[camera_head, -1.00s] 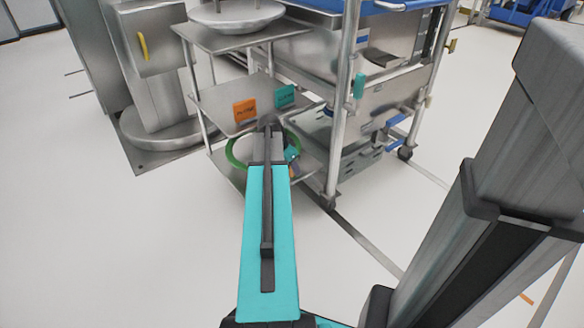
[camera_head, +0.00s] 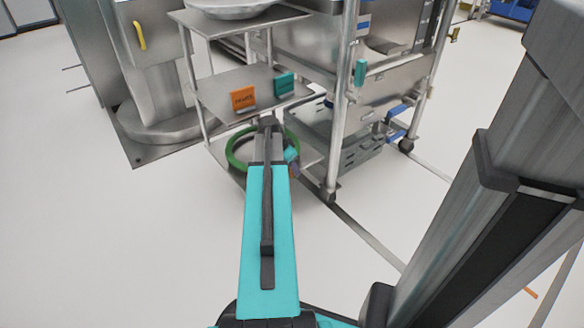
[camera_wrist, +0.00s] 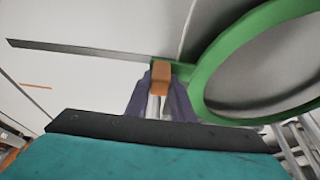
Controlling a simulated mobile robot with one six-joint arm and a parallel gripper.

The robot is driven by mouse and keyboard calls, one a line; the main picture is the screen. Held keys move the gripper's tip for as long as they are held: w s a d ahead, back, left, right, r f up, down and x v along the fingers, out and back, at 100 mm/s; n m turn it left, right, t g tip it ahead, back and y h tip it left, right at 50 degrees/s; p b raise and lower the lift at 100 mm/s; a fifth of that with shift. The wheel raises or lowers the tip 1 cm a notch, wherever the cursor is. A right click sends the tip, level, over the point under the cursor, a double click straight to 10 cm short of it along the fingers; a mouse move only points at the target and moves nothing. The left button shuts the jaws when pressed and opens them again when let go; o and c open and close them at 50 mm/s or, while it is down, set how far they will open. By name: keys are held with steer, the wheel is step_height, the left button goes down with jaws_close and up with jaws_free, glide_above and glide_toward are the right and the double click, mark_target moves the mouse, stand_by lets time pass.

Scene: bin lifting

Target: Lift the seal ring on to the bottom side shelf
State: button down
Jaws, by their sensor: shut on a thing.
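The seal ring is a green ring (camera_head: 233,151) with a small tab at its edge. In the head view it shows at the side shelf, partly hidden behind my forearm. In the wrist view the green ring (camera_wrist: 205,62) fills the upper right, and my gripper (camera_wrist: 161,80) is shut on its tab, with an orange-brown block between the fingers. The bottom side shelf (camera_head: 222,153) is a metal plate low on the small shelf unit. The ring appears at about that shelf's level; I cannot tell whether it touches the plate.
The middle shelf (camera_head: 215,100) above carries an orange sign (camera_head: 243,99) and a teal sign (camera_head: 285,83). A metal rack post (camera_head: 341,110) and a grey crate (camera_head: 358,145) stand to the right. A steel machine (camera_head: 155,90) stands left. The floor in front is clear.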

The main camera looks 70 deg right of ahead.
steer(key=shift+f+b, duration=0.55)
steer(key=shift+f, duration=0.2)
steer(key=shift+r+p, duration=0.15)
steer(key=shift+p, duration=0.2)
steer(key=shift+f, duration=0.25)
stand_by(0.4)
steer(key=c, duration=1.5)
jaws_free()
steer(key=shift+o, duration=0.2)
steer(key=p+v, duration=0.5)
steer(key=v, duration=0.8)
steer(key=shift+r, duration=0.35)
